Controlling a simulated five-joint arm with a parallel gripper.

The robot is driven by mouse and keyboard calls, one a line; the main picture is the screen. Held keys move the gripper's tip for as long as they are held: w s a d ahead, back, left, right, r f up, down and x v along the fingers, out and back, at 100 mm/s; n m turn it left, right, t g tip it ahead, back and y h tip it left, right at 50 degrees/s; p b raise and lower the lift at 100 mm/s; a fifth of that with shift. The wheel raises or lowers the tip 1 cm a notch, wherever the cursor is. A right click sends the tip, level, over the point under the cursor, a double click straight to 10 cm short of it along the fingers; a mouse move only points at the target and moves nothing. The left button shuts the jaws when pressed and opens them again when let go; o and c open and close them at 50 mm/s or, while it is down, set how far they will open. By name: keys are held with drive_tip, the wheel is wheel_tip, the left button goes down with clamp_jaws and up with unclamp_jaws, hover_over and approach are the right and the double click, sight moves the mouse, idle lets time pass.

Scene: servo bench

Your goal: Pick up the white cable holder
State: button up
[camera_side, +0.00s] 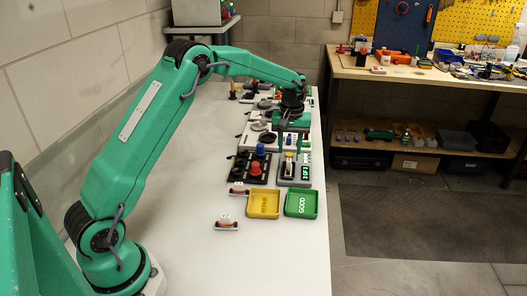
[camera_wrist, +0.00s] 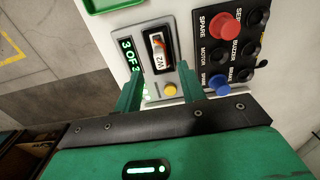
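A white cable holder marked W2 (camera_wrist: 159,60), with an orange cable piece, sits in a black-framed slot of a panel reading "3 OF 3" in the wrist view. My gripper (camera_wrist: 159,88) is open and empty. Its two green fingers stand apart below the holder in that view, with a yellow button between them. In the side view my gripper (camera_side: 290,120) is over the bench, behind the display panel (camera_side: 305,172). Two more white holders with red-orange pieces lie on the bench, one near (camera_side: 227,224) and one farther back (camera_side: 239,191).
A yellow tray (camera_side: 263,215) and a green tray (camera_side: 302,214) stand at the bench's front right. A black panel with red and blue knobs (camera_side: 255,169) is beside the display panel. More fixtures line the bench behind. The bench's left side is clear.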

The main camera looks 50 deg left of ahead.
sight(289, 160)
drive_tip(key=shift+a+f, duration=0.1)
drive_tip(key=shift+f, duration=3.05)
clamp_jaws()
